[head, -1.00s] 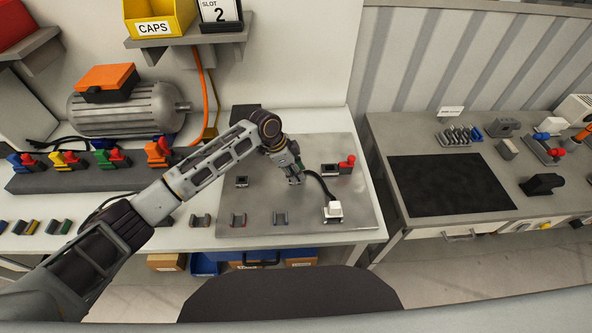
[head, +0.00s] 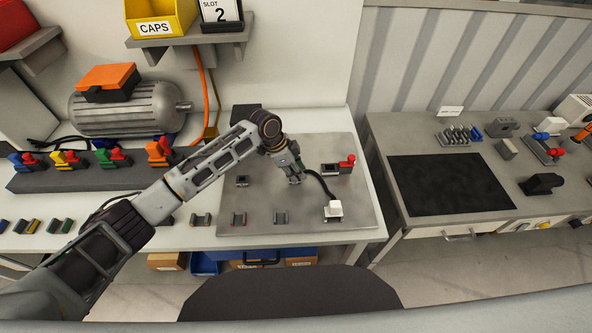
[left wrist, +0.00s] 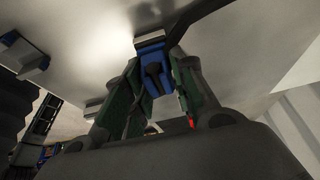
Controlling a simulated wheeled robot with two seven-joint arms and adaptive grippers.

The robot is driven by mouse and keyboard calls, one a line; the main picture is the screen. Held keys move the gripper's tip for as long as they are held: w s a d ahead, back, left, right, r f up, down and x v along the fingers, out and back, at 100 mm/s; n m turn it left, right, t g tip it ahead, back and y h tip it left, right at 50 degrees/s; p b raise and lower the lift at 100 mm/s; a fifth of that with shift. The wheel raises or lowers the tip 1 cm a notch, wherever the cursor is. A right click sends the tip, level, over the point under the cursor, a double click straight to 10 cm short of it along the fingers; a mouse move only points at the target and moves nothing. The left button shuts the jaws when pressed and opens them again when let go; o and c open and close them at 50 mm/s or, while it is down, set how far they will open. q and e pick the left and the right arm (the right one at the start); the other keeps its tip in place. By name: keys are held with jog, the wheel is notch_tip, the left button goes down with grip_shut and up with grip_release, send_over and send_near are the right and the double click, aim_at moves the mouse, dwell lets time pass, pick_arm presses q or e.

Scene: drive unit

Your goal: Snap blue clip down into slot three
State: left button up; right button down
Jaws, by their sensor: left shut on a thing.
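My left gripper (head: 296,180) is low over the grey metal plate (head: 340,240), near its middle. In the left wrist view its green-padded fingers (left wrist: 158,88) are shut on the blue clip (left wrist: 152,62). The clip's far end meets a light grey block-like part on the plate; I cannot tell whether it is seated. A dark cable (head: 322,187) runs from beside the gripper to a white-topped block (head: 333,209). The gripper hides the clip in the head view. Slot numbers on the plate are not readable. My right gripper is not in view.
Coloured clips (head: 105,158) stand on a dark rack at left.

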pick_arm(q)
jog(key=shift+s+a+f, duration=0.15)
jog(key=shift+s+f, duration=0.05)
jog(key=shift+f, duration=0.35)
jog(key=shift+s+a+f, duration=0.1)
jog(key=shift+s+f, duration=0.1)
jog(key=shift+f, duration=0.35)
dwell(0.6)
jog(key=o, duration=0.7)
jog(key=shift+o, duration=1.2)
jog(key=shift+w+d, duration=0.1)
jog(key=shift+w, duration=0.05)
jog(key=shift+o, duration=0.3)
jog(key=shift+w+d+f, duration=0.1)
jog(key=shift+w+d, duration=0.1)
jog(key=shift+w, duration=0.15)
jog(key=shift+s+a+r, duration=0.1)
jog(key=shift+s+r, duration=0.05)
jog(key=shift+r, duration=0.3)
jog(key=shift+a+r, duration=0.2)
jog(key=shift+r, duration=0.3)
jog(key=v, duration=1)
jog(key=shift+r, duration=0.2)
